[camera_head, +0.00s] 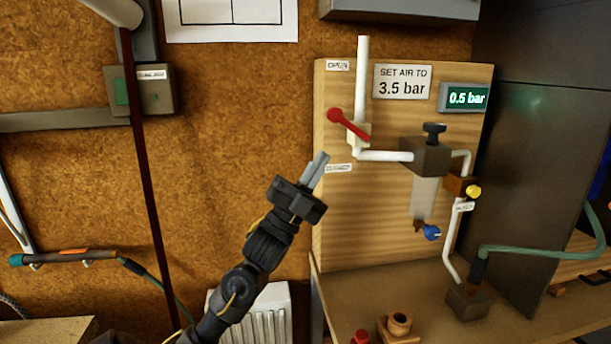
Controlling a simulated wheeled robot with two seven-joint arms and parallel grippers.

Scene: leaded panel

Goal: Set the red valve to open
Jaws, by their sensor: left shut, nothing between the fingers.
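The red valve handle (348,124) is on a white pipe on the wooden panel (400,230). It slants up to the left from its white valve body (358,134), with a round knob at its upper left end. A small label reading OPEN (338,65) is above the handle. Another small label (339,168), too small to read surely, is below it. My left gripper (318,166) is shut and empty, below and left of the handle and apart from it in the picture. My right gripper is out of view.
A sign reads "SET AIR TO 3.5 bar" (402,82). A display (465,97) shows 0.5 bar. A dark regulator (426,155), a yellow knob (473,191) and a blue knob (431,232) sit right of the valve. A dark partition (540,150) borders the panel's right.

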